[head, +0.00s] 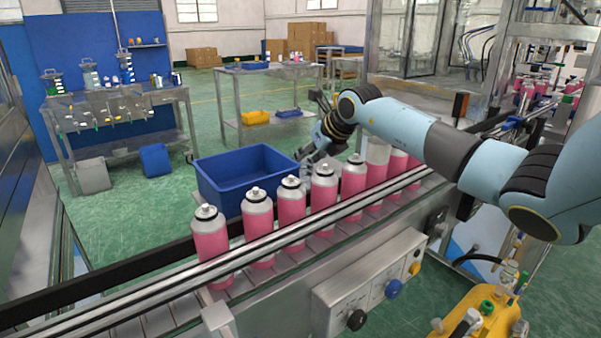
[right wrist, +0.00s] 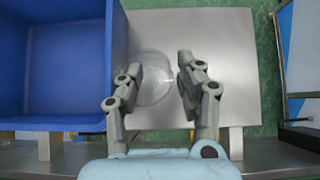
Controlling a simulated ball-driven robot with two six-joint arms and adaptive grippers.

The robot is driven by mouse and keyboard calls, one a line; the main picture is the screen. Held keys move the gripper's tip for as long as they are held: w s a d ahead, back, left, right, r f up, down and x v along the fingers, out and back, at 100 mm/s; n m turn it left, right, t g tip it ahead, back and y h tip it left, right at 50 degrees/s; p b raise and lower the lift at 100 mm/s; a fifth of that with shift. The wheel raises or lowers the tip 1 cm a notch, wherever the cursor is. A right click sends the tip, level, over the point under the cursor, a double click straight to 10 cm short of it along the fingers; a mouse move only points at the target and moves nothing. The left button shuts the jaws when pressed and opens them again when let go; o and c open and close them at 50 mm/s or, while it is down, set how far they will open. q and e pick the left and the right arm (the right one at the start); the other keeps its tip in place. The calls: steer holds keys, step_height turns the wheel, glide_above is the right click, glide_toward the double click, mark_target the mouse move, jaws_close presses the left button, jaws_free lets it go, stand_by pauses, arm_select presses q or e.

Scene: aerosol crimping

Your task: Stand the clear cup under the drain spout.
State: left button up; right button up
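The clear cup (right wrist: 153,88) shows in the right wrist view as a faint see-through round shape over a grey metal surface (right wrist: 225,30). My right gripper (right wrist: 157,60) is open, with one finger on each side of the cup. The left finger overlaps the cup's edge in the picture; a small gap shows at the right finger. In the head view my right gripper (head: 312,153) is beside the blue bin, behind the row of cans; the cup is hard to make out there. I cannot pick out the drain spout. My left gripper is not in view.
The blue bin (head: 222,190) stands just left of my right gripper, and its wall (right wrist: 116,60) is close in the wrist view. Several pink cans (head: 258,222) stand along the conveyor (head: 150,283) in front. A yellow unit with fittings (head: 470,300) is at lower right.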

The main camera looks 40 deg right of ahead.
steer(key=shift+f, duration=0.1)
steer(key=shift+c, duration=0.2)
jaws_close()
